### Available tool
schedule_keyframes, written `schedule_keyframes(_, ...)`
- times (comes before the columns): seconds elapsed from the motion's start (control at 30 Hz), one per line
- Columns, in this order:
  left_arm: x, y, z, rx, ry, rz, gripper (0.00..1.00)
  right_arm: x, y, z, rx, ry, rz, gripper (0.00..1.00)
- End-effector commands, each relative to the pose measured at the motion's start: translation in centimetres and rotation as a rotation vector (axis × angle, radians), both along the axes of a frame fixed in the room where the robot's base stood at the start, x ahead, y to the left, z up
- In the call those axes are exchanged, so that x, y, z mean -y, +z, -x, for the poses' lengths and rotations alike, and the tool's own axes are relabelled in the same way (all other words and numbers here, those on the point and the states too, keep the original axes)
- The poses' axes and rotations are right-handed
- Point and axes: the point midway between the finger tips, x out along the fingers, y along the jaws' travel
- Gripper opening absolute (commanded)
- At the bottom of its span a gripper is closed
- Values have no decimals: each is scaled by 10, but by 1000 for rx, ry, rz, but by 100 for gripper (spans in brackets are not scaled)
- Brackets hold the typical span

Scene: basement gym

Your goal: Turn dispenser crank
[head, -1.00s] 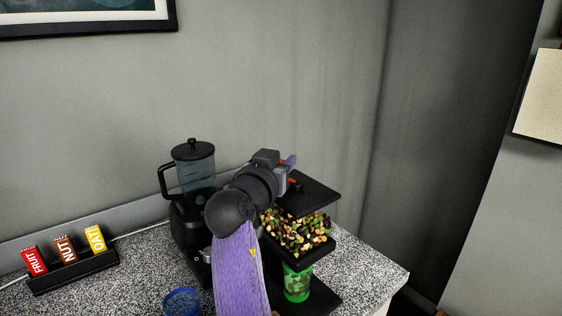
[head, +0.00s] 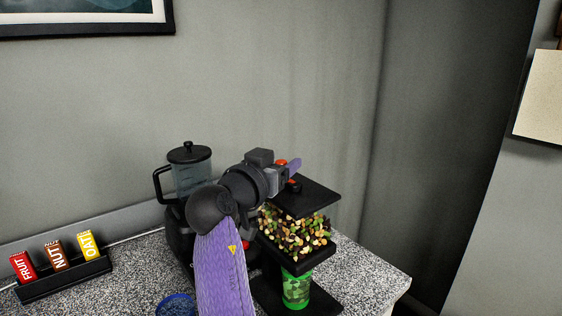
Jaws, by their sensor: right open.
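The dispenser (head: 318,198) stands on the counter, with a black top plate and a clear section full of mixed nuts (head: 295,235). A green patterned cup (head: 297,290) stands under its outlet on the black base. Small red parts show near the top plate, beside my gripper; I cannot tell whether one belongs to the crank. My right gripper (head: 291,170) is open at the dispenser's upper left edge, its purple finger pointing right over the top plate. My forearm hides the dispenser's left side. I cannot tell whether the fingers touch anything. My left gripper is not in view.
A black blender (head: 194,172) stands left of my arm, close to it. A blue rimmed container (head: 176,305) sits at the bottom edge. A black tray (head: 65,280) with fruit, nut and oat bars lies at left. The counter (head: 125,275) ends at right.

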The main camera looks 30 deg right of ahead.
Motion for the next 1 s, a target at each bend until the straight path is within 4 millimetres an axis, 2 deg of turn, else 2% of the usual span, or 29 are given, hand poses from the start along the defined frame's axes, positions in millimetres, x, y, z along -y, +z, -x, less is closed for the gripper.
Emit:
schedule_keyframes(0.2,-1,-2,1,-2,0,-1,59,-49,-1,24,0,4,-1,65)
schedule_keyframes(0.4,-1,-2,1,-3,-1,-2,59,-78,0,39,0,2,0,65)
schedule_keyframes(1.0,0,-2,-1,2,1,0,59,-82,0,41,1,1,0,65)
